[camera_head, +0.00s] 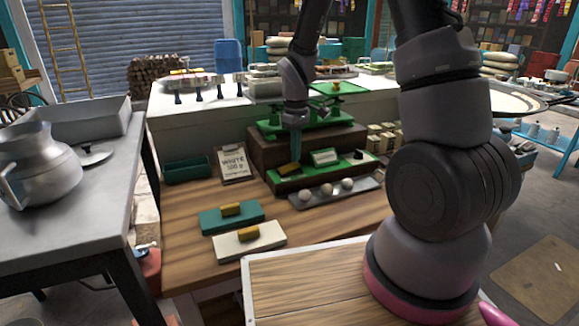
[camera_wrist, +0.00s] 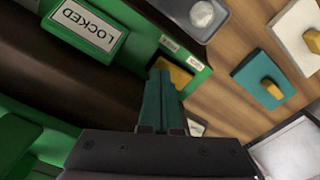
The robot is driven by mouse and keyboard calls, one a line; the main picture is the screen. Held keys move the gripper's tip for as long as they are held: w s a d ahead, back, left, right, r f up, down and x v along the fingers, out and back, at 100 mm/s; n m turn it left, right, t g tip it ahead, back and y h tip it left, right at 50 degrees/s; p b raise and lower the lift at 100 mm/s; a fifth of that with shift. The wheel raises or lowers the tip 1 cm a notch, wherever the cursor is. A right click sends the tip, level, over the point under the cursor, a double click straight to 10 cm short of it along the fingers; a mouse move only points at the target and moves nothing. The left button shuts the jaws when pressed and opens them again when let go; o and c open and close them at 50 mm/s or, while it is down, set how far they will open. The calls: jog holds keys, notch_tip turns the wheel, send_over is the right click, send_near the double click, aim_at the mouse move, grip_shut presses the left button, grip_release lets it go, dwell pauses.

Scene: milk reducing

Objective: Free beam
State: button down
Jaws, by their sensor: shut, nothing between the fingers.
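A green balance (camera_head: 320,118), whose beam I cannot clearly make out, stands on a dark wooden base (camera_head: 265,150). On the base's green front ledge is a sign reading LOCKED (camera_head: 325,156), also seen in the wrist view (camera_wrist: 88,25). A yellow piece (camera_head: 290,169) sits at the ledge's left part; in the wrist view it (camera_wrist: 178,75) is partly hidden by my fingers. My gripper (camera_head: 295,152) points down with its teal fingers (camera_wrist: 163,95) shut and empty, just over or at the yellow piece. I cannot tell whether they touch.
A grey tray (camera_head: 308,202) with several pale balls lies before the base. Teal (camera_head: 217,220) and white (camera_head: 236,246) blocks with yellow grips lie nearer. A clipboard (camera_head: 233,164) and green bin (camera_head: 187,170) are left. Small blocks (camera_head: 382,138) stand right.

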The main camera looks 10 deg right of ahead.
aim_at(295, 164)
jog(key=shift+f, duration=0.75)
dwell(0.3)
jog(key=shift+r, duration=3.5)
jog(key=shift+d+r, duration=0.1)
jog(key=shift+r, duration=0.15)
jog(key=s+d+r+m+t+y, duration=0.1)
jog(key=s+d+r+m+t, duration=0.2)
jog(key=r, duration=0.5)
jog(key=s+d+r+m, duration=0.1)
jog(key=s+r+m, duration=0.25)
jog(key=r, duration=0.45)
jog(key=s+d+r+m+t, duration=0.1)
jog(key=s+r+m+t, duration=0.1)
jog(key=s, duration=0.4)
jog(key=s+d+r+m+t+y, duration=0.1)
jog(key=s+r+m+t, duration=0.1)
jog(key=s+r+m, duration=0.2)
jog(key=shift+s+d+r, duration=0.35)
jog(key=shift+s+r, duration=0.45)
jog(key=shift+s, duration=0.25)
